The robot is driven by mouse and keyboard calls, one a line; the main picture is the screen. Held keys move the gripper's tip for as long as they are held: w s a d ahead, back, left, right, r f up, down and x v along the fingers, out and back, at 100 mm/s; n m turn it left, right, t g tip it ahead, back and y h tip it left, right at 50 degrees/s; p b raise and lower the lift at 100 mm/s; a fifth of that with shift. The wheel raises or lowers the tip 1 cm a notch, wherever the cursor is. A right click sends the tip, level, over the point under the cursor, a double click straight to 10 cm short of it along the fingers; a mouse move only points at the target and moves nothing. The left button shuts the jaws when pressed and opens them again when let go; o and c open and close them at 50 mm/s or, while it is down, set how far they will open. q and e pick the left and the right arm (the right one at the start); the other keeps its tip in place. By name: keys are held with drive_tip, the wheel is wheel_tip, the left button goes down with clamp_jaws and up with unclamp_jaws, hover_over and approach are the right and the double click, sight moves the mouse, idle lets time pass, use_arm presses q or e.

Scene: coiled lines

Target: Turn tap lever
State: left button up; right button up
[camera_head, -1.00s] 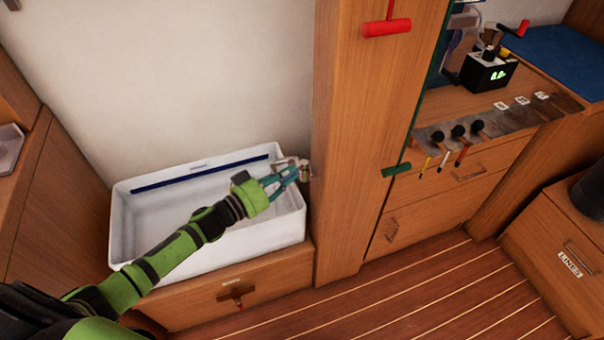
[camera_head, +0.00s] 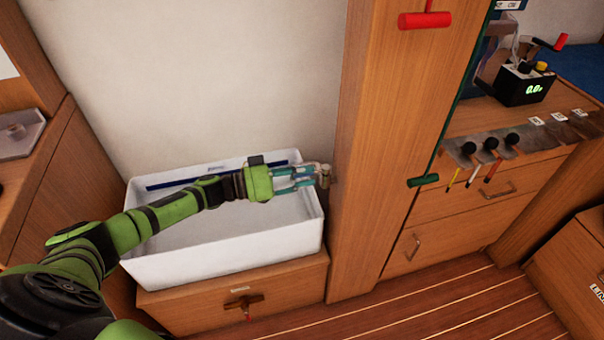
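The metal tap (camera_head: 325,174) is mounted on the side of the wooden pillar, above the right end of the white basin (camera_head: 225,258). My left gripper (camera_head: 312,179) reaches over the basin from the left, with its teal fingers at the tap. The fingers look spread one above the other with a gap between them. The tap's lever is small and partly hidden by the fingertips; I cannot tell whether they touch it. My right gripper is not in view.
The wooden pillar (camera_head: 385,150) stands right of the tap, with a red T-handle (camera_head: 425,20) and a green T-handle (camera_head: 423,181). A drawer (camera_head: 235,300) lies under the basin. A counter with a black device (camera_head: 525,84) is at right. The floor (camera_head: 430,315) is clear.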

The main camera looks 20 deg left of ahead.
use_arm(q)
drive_tip(key=v, duration=1.2)
idle(0.5)
